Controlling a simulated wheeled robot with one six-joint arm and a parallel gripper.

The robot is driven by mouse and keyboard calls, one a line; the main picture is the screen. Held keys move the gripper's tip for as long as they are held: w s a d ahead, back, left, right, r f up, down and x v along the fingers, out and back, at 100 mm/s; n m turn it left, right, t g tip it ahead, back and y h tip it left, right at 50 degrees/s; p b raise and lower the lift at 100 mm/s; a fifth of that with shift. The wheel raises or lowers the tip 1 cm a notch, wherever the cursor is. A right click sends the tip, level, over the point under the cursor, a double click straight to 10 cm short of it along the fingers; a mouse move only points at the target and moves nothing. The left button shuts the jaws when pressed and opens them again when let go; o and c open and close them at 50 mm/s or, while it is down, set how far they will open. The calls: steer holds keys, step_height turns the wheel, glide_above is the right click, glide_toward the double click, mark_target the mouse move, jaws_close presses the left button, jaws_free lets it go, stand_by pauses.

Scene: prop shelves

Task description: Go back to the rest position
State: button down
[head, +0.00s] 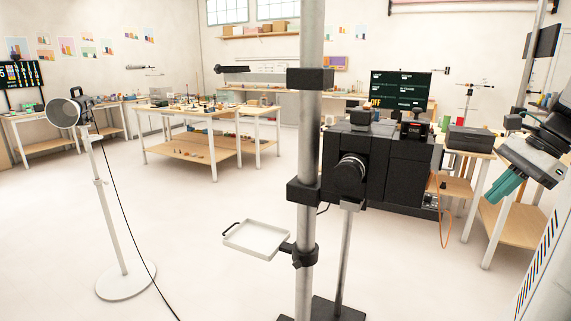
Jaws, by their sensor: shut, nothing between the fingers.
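My gripper (499,194) is at the right side of the head view, at the end of my arm. Its teal fingers point down and to the left. They are together, with nothing held between them. The gripper hangs in the air in front of a wooden-topped table (483,152) and touches nothing that I can see. My arm runs out of the picture at the right edge, so most of it is hidden.
A metal pole (310,140) with a white tray (257,239) stands in the middle. Behind it is a black camera-like machine (372,160). A lamp on a white stand (113,220) is at left, trailing a cable. Tables (240,112) stand farther back. Floor between is clear.

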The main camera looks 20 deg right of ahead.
steer(key=s+a+f+n+h, duration=0.1)
steer(key=a+f+n, duration=0.1)
steer(key=a+n, duration=0.5)
steer(key=s+a+f+n+g+h, duration=0.1)
steer(key=a+n, duration=0.6)
steer(key=a, duration=0.7)
steer(key=s+a+f+n+g+h, duration=0.1)
steer(key=s+a+f+n+h, duration=0.1)
steer(key=a+f+n, duration=0.2)
steer(key=a+n, duration=0.3)
steer(key=a, duration=0.4)
steer(key=shift+a+n, duration=0.3)
steer(key=shift+n, duration=0.1)
steer(key=shift+s+f, duration=0.1)
